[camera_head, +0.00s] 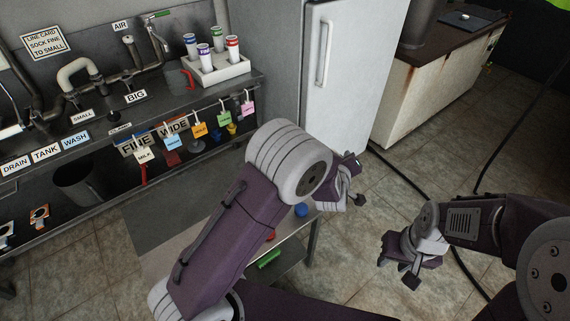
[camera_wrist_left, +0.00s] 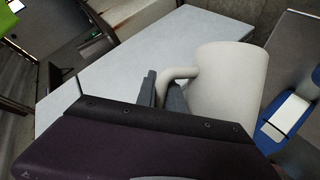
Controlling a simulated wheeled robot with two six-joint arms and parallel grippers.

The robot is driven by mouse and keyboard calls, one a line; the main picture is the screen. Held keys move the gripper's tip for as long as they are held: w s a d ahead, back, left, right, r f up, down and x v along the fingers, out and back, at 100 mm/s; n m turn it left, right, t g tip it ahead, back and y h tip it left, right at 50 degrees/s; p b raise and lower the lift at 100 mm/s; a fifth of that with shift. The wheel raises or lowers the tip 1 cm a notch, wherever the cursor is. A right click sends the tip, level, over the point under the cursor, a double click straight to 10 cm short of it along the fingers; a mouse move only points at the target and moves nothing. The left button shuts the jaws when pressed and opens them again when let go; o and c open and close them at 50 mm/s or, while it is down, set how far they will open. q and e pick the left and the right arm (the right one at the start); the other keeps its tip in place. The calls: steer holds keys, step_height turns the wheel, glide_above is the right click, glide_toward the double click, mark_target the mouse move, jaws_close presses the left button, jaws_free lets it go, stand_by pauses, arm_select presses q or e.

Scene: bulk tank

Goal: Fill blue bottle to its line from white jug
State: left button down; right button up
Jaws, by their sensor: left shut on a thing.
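The white jug (camera_wrist_left: 228,82) stands out large in the left wrist view. My left gripper (camera_wrist_left: 165,92) is shut on its looped handle. In the head view my left gripper (camera_head: 354,184) is beyond my forearm, and I cannot clearly make out the jug there. A blue object with a white strip (camera_wrist_left: 284,118), likely the blue bottle, is right of the jug in the left wrist view. A round blue top (camera_head: 301,210) shows beside my left arm in the head view. My right gripper (camera_head: 402,272) is open and empty over the floor.
A low table (camera_head: 290,232) is partly hidden by my left arm. A steel sink bench (camera_head: 100,130) with labels, hanging tags and a white rack (camera_head: 218,70) stands behind. A white fridge (camera_head: 335,70) is at the back. Hoses cross the tiled floor at right.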

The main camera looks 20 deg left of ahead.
arm_select(q)
steer(key=shift+s+d+f+m+p, duration=0.15)
steer(key=shift+f+m+p, duration=0.15)
steer(key=shift+f+p, duration=0.15)
steer(key=d+f+m+y+b, duration=0.4)
steer(key=f+m+b, duration=0.1)
steer(key=f+b, duration=0.6)
steer(key=shift+w+y+b, duration=0.2)
steer(key=shift+y+b, duration=0.1)
steer(key=shift+b, duration=0.35)
step_height(320, 180, up, 27)
steer(key=p, duration=2.7)
steer(key=shift+r+p, duration=0.2)
steer(key=shift+p, duration=0.1)
